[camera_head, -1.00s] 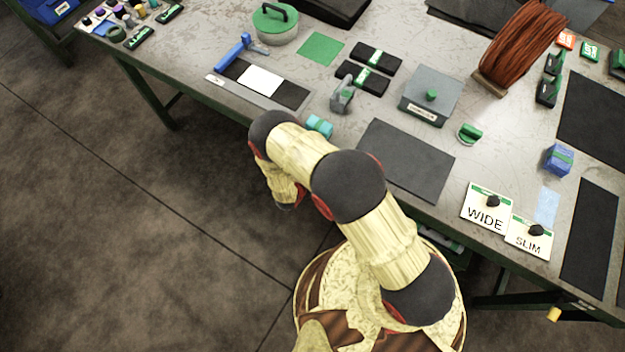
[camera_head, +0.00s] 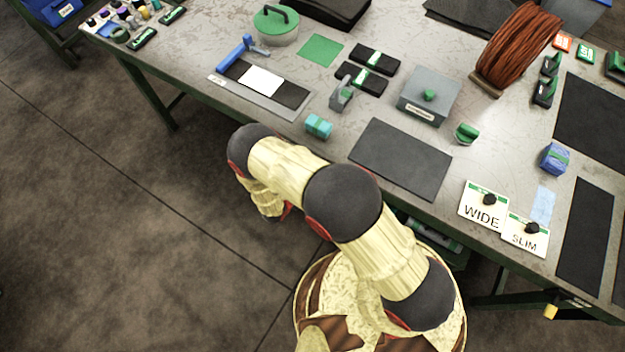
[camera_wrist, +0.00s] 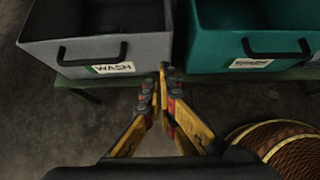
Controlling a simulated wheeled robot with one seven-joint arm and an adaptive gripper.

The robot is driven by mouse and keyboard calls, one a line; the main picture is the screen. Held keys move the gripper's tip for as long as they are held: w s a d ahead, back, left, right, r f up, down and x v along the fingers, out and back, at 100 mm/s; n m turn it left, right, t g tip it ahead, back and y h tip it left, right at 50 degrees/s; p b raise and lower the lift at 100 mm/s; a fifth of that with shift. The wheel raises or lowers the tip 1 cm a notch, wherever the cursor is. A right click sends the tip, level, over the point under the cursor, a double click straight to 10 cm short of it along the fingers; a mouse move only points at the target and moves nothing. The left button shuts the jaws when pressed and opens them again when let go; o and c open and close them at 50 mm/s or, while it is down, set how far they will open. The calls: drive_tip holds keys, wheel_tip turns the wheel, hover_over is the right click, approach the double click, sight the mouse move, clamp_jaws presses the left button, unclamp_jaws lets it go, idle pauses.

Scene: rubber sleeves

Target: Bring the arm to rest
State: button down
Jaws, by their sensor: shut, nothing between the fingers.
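My arm (camera_head: 290,180) is folded over the floor in front of the table in the head view. Its outer end hangs down beside the table's front edge, and the fingers are hidden there. In the wrist view my gripper (camera_wrist: 161,74) is shut, with its fingertips together and nothing between them. It is over the floor, near a grey bin (camera_wrist: 40,52) labelled WASH and a teal bin (camera_wrist: 215,60).
The worktable (camera_head: 215,115) holds a teal piece (camera_head: 318,126) near its front edge, a dark mat (camera_head: 400,160), a grey box (camera_head: 430,95), a cable reel (camera_head: 517,45) and WIDE and SLIM cards. The floor (camera_head: 100,230) at left is clear.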

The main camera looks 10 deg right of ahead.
drive_tip(key=p+v, duration=0.1)
drive_tip(key=v, duration=0.4)
drive_tip(key=shift+s+a+r, duration=0.1)
drive_tip(key=shift+s+r, duration=0.1)
drive_tip(key=shift+s, duration=0.1)
drive_tip(key=s+d+r+m+g+h, duration=0.2)
drive_tip(key=s+d, duration=0.3)
drive_tip(key=d, duration=0.1)
drive_tip(key=s+d+r+m+y, duration=0.2)
drive_tip(key=r+m, duration=0.6)
drive_tip(key=r, duration=1.2)
drive_tip(key=s+d+r+m+y, duration=0.3)
drive_tip(key=r+m, duration=0.6)
drive_tip(key=r, duration=1.1)
drive_tip(key=s+d+r+m+y, duration=0.3)
drive_tip(key=s+d+r+m, duration=0.3)
drive_tip(key=r, duration=1.5)
drive_tip(key=m, duration=0.3)
drive_tip(key=shift+d, duration=0.15)
